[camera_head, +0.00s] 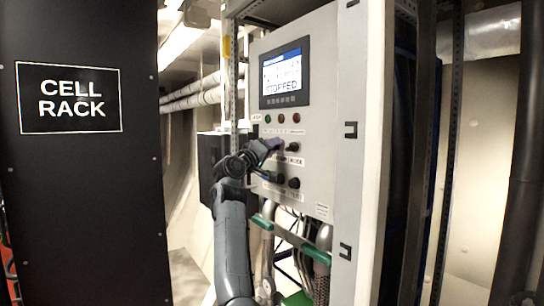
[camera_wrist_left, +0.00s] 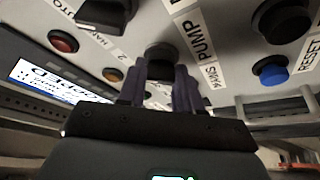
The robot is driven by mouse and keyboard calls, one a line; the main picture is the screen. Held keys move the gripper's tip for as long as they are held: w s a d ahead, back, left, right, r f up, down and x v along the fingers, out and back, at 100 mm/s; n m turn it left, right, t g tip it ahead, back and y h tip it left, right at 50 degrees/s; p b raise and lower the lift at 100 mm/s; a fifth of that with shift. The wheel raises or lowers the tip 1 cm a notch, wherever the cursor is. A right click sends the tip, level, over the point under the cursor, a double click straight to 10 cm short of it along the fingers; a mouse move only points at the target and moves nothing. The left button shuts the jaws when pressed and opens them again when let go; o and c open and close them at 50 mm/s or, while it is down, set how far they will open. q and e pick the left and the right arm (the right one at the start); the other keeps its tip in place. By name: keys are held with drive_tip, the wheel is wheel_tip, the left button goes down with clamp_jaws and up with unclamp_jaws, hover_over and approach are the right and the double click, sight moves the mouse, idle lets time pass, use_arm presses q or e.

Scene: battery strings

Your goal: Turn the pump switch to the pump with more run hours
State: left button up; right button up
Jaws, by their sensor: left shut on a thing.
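The pump switch (camera_wrist_left: 160,58) is a dark knob beside a PUMP label in the left wrist view. My left gripper (camera_head: 276,144) reaches the panel in the head view, and its purple fingers (camera_wrist_left: 159,92) are shut on the knob, one on each side. They hide part of the knob, so I cannot tell which way it points. The display screen (camera_head: 285,74) reads STOPPED in large letters; its smaller lines are too blurred to read. My right gripper is not in view.
The mode knob (camera_head: 292,147) is close to the right of my fingers. Below are a blue button (camera_wrist_left: 270,72) by a RESET label and another black knob (camera_head: 294,183). Indicator lamps (camera_head: 282,118) sit above. A black cell rack (camera_head: 85,200) stands left; pipes run below the panel.

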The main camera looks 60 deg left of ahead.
use_arm(q)
drive_tip(key=shift+m, duration=0.5)
drive_tip(key=o, duration=1)
drive_tip(key=shift+o, duration=0.2)
drive_tip(key=shift+h+b, duration=0.3)
drive_tip(key=b+v, duration=0.5)
drive_tip(key=v, duration=0.6)
drive_tip(key=shift+f+b, duration=0.2)
drive_tip(key=shift+b, duration=0.1)
drive_tip(key=shift+w, duration=0.1)
